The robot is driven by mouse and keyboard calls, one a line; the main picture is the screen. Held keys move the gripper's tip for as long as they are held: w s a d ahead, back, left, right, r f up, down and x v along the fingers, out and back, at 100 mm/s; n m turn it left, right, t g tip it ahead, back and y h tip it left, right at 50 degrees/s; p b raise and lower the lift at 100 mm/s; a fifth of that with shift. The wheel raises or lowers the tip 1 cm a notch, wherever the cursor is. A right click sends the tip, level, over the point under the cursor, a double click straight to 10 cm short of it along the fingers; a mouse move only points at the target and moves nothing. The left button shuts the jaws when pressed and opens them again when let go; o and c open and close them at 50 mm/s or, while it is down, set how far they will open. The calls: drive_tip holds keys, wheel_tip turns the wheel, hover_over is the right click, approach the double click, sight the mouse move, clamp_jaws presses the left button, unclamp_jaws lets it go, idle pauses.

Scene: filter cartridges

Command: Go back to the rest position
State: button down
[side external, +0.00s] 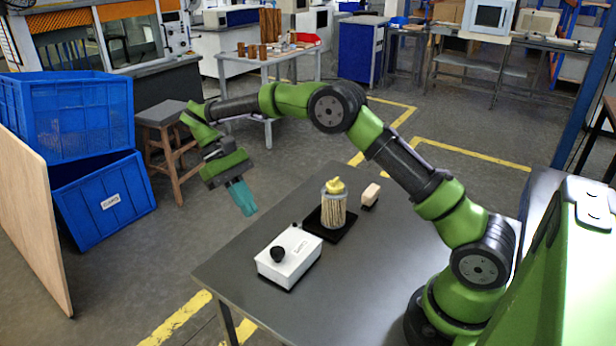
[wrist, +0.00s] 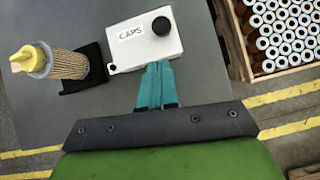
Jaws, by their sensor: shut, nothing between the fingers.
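My gripper (side external: 243,198) is shut and empty, with teal fingers, held in the air off the far left edge of the dark table (side external: 350,290). It also shows in the wrist view (wrist: 157,84), in front of the white box. The filter cartridge (side external: 333,208), pleated and pale with a yellow top, stands upright on a black base (side external: 342,233). It shows at the left of the wrist view (wrist: 68,64). The white box (side external: 297,262) labelled CAPS in the wrist view (wrist: 145,38) has a black round cap (side external: 278,254) on its top.
A small pale block (side external: 371,194) on a dark base sits behind the cartridge. Blue crates (side external: 100,200) and a wooden stool (side external: 165,125) stand on the floor at left. The table's right part is clear.

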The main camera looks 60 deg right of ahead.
drive_tip(key=s+r+m+t, duration=0.1)
drive_tip(key=s+r+t, duration=0.3)
drive_tip(key=s+t, duration=0.1)
drive_tip(key=s+d+r+t+y, duration=0.1)
drive_tip(key=s+r+t, duration=0.2)
drive_tip(key=s+t, duration=0.2)
drive_tip(key=s+d+r+m+t, duration=0.1)
drive_tip(key=s+r+t, duration=0.3)
drive_tip(key=s, duration=0.6)
drive_tip(key=shift+d+r+m+t, duration=0.15)
drive_tip(key=shift+r+m+t, duration=0.15)
drive_tip(key=shift+t, duration=0.1)
drive_tip(key=shift+s, duration=0.1)
